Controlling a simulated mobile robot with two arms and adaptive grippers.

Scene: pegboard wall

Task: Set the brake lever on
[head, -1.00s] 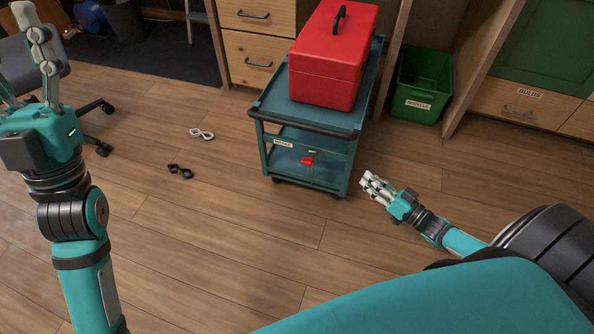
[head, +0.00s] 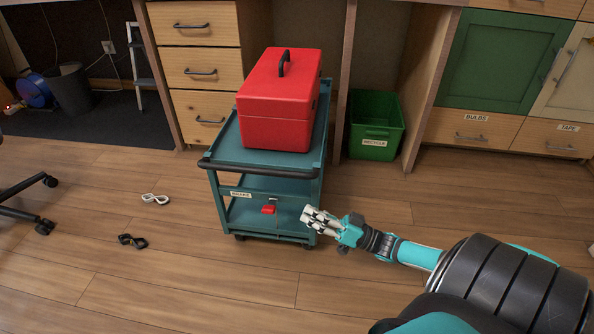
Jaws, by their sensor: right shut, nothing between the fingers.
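The red brake lever (head: 268,209) is on the lower front of a teal trolley (head: 265,162), to the right of a small label that appears to read "BRAKE" (head: 240,194). The lever is small in view, so I cannot tell its exact setting. My right gripper (head: 308,218) is shut and empty. It is at the trolley's lower right corner, to the right of the lever and apart from it, with its fingers pointing left. I cannot tell whether the fingers touch the trolley's corner. My left gripper is out of view.
A red toolbox (head: 279,100) stands on the trolley. A green recycle bin (head: 375,125) is to its right and wooden drawers (head: 200,75) are behind. A white item (head: 155,198) and a black item (head: 132,240) lie on the floor at left. The front floor is clear.

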